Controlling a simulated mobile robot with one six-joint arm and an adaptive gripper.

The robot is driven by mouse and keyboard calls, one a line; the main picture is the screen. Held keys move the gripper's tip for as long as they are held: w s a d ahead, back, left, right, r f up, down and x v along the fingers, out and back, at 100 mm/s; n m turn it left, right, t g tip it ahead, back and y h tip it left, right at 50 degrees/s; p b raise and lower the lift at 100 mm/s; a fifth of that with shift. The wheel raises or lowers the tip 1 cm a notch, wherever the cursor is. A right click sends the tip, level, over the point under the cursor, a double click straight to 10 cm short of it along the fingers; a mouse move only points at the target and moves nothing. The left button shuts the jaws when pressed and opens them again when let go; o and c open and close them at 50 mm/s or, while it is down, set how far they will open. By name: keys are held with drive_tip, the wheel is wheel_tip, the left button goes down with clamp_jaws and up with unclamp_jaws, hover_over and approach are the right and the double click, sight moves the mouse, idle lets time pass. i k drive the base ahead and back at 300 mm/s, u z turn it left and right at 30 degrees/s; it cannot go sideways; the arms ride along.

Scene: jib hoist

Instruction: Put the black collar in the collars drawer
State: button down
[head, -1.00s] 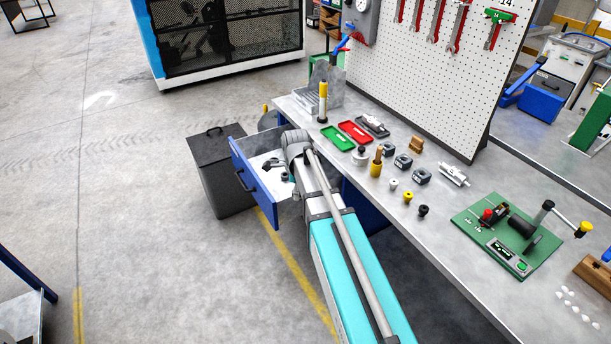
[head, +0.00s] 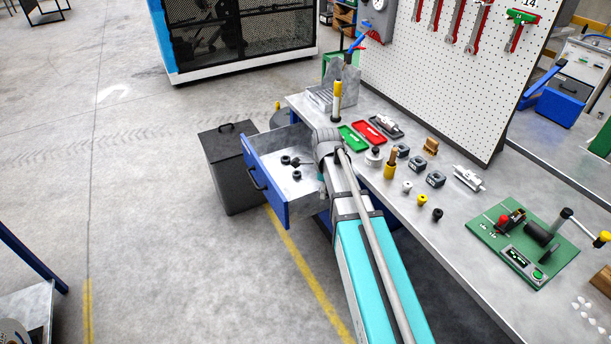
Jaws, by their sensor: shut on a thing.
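The open blue-fronted drawer (head: 264,188) hangs out from under the bench, left of my arm. My arm reaches up from the bottom of the view and ends beside the drawer's right side. My gripper is hidden behind my arm, and so is anything it holds. The right part of the drawer's inside is also covered by my arm.
A dark lidded bin (head: 228,168) stands left of the drawer. The bench top (head: 405,232) carries a green tray (head: 352,138), a red tray (head: 369,132), several small parts and a green fixture board (head: 522,243). A pegboard (head: 440,75) rises behind.

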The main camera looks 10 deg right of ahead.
sight(304, 185)
drive_tip(key=z, duration=0.05)
drive_tip(key=i, duration=1)
drive_tip(key=u, duration=0.05)
